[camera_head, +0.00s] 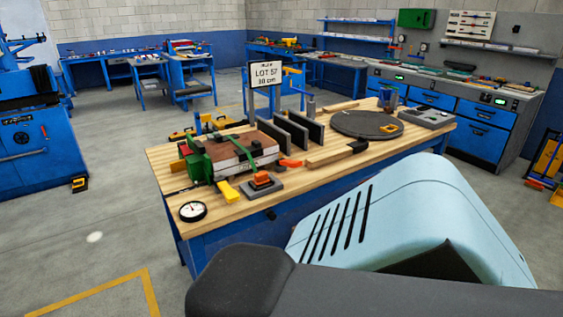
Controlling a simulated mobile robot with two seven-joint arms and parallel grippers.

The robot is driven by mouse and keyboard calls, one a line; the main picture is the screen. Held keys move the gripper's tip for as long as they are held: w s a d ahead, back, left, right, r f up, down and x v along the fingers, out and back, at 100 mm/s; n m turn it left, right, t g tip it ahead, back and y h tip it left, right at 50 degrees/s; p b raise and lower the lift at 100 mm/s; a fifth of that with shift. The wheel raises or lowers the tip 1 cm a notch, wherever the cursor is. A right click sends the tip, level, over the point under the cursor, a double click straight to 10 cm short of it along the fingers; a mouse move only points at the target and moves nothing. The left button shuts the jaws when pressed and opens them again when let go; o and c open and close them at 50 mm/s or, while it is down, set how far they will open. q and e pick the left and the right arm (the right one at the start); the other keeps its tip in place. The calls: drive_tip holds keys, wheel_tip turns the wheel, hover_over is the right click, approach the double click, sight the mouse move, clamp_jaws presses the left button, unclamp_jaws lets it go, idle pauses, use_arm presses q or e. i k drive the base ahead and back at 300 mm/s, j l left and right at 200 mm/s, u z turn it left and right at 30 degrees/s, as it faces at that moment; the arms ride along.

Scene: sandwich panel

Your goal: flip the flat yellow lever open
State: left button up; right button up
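A flat yellow lever (228,191) sticks out at the front of the wooden workbench (330,190), beside a green clamp (199,163). It looks low and close to the bench top; its hinge is too small to make out. The clamp sits at the left end of a layered brown and white panel stack (240,152), which has more green parts on top. Neither of my grippers shows. Parts of my own body, light blue and dark grey, fill the lower right and hide the bench's near right side.
A grey block with an orange top (262,182) stands just right of the lever. A round dial gauge (193,211) lies at the near left corner. Dark upright plates (298,132), a wooden bar (330,156) and a round dark plate (366,124) lie farther right.

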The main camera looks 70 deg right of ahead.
sight(231, 195)
drive_tip(key=z, duration=1.8)
